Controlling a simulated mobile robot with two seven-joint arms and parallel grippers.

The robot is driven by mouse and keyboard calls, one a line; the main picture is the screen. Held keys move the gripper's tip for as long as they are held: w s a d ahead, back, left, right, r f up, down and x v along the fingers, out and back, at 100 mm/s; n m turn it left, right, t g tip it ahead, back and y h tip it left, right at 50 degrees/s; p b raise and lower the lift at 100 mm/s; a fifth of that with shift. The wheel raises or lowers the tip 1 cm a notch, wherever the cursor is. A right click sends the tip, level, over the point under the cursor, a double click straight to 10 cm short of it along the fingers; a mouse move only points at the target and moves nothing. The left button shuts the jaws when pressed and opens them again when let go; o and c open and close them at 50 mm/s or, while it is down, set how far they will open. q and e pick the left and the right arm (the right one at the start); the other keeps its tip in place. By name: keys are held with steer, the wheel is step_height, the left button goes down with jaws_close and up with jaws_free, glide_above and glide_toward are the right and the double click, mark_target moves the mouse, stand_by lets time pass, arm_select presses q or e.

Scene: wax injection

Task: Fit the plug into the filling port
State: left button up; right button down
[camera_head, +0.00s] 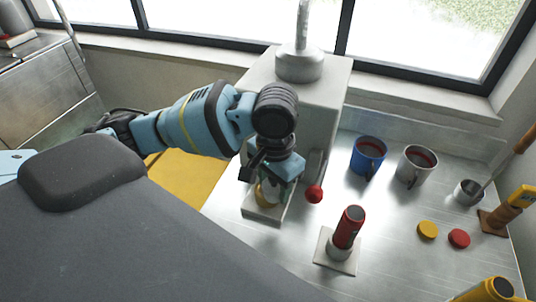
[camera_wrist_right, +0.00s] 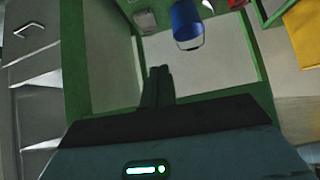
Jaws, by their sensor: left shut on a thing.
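My left gripper (camera_head: 268,190) points down at the front foot of a white machine (camera_head: 325,95) by the window. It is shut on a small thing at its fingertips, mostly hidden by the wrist. A pale yellowish rounded part shows there; I cannot tell whether it is the plug or part of the machine. I cannot make out the filling port. A metal dome with an upright stem (camera_head: 300,62) sits on top of the machine. In the right wrist view my right gripper (camera_wrist_right: 158,85) has its fingers together, with nothing seen between them.
Right of my left gripper are a red knob (camera_head: 314,194) and a red cylinder (camera_head: 349,226) on a white base. A blue mug (camera_head: 367,157), a grey mug (camera_head: 416,164), a small pot (camera_head: 468,194), a yellow disc (camera_head: 428,230) and a red disc (camera_head: 459,239) stand further right.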

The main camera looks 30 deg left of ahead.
arm_select(q)
steer(key=m, duration=0.3)
steer(key=w+a+m, duration=0.1)
steer(key=m, duration=0.1)
steer(key=shift+r, duration=0.35)
steer(key=a+m, duration=0.1)
steer(key=m, duration=0.5)
steer(key=w+a+r+m+p, duration=0.1)
steer(key=m, duration=0.5)
steer(key=w+a+r+m, duration=0.1)
steer(key=m, duration=0.5)
steer(key=shift+w+p, duration=0.25)
steer(key=shift+p, duration=0.05)
arm_select(e)
steer(key=shift+w+d+r+t, duration=0.15)
steer(key=shift+w+r+t, duration=0.25)
steer(key=shift+w+r, duration=0.85)
steer(key=shift+s, duration=0.1)
arm_select(q)
steer(key=shift+f+b, duration=0.55)
steer(key=shift+f, duration=2.3)
arm_select(e)
steer(key=shift+s+a+f, duration=0.2)
steer(key=shift+s+f, duration=0.45)
steer(key=shift+f, duration=0.05)
steer(key=shift+f, duration=0.1)
